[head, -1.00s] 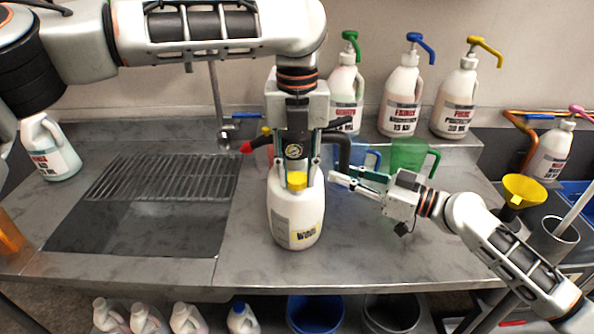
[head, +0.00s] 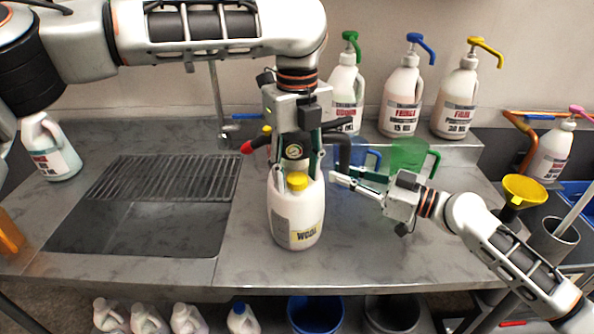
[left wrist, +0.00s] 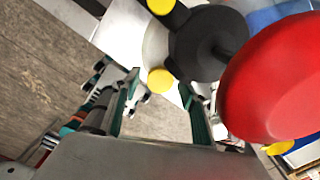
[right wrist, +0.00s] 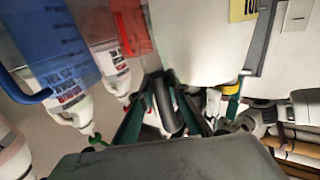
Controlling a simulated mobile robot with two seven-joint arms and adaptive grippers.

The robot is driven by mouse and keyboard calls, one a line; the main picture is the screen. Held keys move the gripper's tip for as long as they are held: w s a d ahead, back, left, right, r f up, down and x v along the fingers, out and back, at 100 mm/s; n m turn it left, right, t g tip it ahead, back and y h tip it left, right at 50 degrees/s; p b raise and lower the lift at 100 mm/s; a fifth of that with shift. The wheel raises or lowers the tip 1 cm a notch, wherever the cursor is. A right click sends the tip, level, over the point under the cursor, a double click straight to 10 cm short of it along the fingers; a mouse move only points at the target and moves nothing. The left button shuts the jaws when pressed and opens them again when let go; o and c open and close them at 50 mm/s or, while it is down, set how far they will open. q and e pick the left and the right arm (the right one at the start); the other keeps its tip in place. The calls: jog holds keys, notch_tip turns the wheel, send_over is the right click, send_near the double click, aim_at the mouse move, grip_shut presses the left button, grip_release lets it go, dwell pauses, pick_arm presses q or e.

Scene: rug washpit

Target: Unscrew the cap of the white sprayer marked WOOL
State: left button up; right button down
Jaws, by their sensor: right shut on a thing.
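The white sprayer (head: 296,218) stands on the steel counter in the head view. Its yellow label (head: 306,237) reads WOOL, and a yellow cap (head: 298,181) shows at its top. My left gripper (head: 298,165) points down over the sprayer top, fingers apart on either side. In the left wrist view the left fingers (left wrist: 160,105) are open; a black disc and a large red part fill the upper right. My right gripper (head: 338,178) reaches in from the right beside the sprayer. In the right wrist view it is shut on a black curved handle (right wrist: 166,106) beside the white body.
Several pump bottles (head: 402,95) stand on the back ledge. A green jug (head: 408,157) stands behind my right gripper, and a yellow funnel (head: 524,190) is at the right. A sink with a rack (head: 165,178) is at the left. The front counter is clear.

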pick_arm(q)
jog(key=shift+r, duration=2.3)
jog(key=shift+c, duration=0.4)
notch_tip(320, 180, up, 3)
jog(key=m, duration=0.5)
jog(key=shift+r, duration=0.1)
jog(key=shift+m, duration=0.3)
jog(key=shift+f, duration=3.9)
jog(key=c, duration=1.2)
jog(key=shift+o, duration=0.2)
